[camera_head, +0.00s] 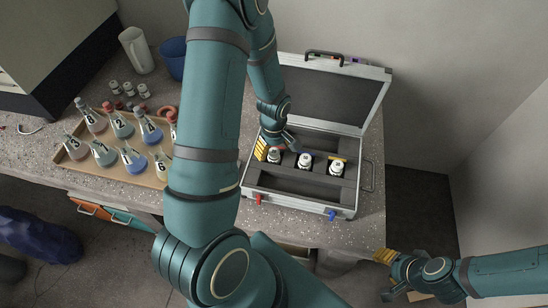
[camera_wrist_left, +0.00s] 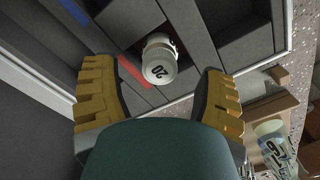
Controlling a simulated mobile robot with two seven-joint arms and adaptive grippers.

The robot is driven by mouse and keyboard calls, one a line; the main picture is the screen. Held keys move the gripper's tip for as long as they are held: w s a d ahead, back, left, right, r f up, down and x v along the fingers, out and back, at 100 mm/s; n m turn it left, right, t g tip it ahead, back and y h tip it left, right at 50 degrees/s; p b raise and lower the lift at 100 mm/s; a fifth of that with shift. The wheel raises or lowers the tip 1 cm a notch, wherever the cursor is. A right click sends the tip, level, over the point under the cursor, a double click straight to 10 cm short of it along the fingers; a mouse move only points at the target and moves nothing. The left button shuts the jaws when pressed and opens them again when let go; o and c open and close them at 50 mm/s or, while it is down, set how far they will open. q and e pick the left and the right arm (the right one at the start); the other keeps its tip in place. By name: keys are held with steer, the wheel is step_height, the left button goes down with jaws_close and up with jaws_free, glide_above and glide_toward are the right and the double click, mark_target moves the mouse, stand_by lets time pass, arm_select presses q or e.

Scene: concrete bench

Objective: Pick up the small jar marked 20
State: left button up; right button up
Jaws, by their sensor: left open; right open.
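The small white jar marked 20 (camera_wrist_left: 159,66) stands in a slot of the open case's dark foam in the left wrist view. In the head view it is the leftmost jar (camera_head: 274,156) of three in the case (camera_head: 290,194), partly covered by my gripper. My left gripper (camera_head: 272,149) is open and low over the case. In the left wrist view its yellow fingers (camera_wrist_left: 158,82) are on either side of the jar, apart from it. My right gripper (camera_head: 385,272) is open and empty beyond the bench's front right edge.
Two other jars, the middle one (camera_head: 305,160) and the right one (camera_head: 337,166), stand in the case. The raised case lid (camera_head: 330,95) is behind. A wooden tray (camera_head: 75,166) of numbered flasks, a white pitcher (camera_head: 137,52) and a blue cup (camera_head: 173,60) are left.

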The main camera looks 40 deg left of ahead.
arm_select(q)
steer(key=shift+f, duration=0.9)
jaws_close()
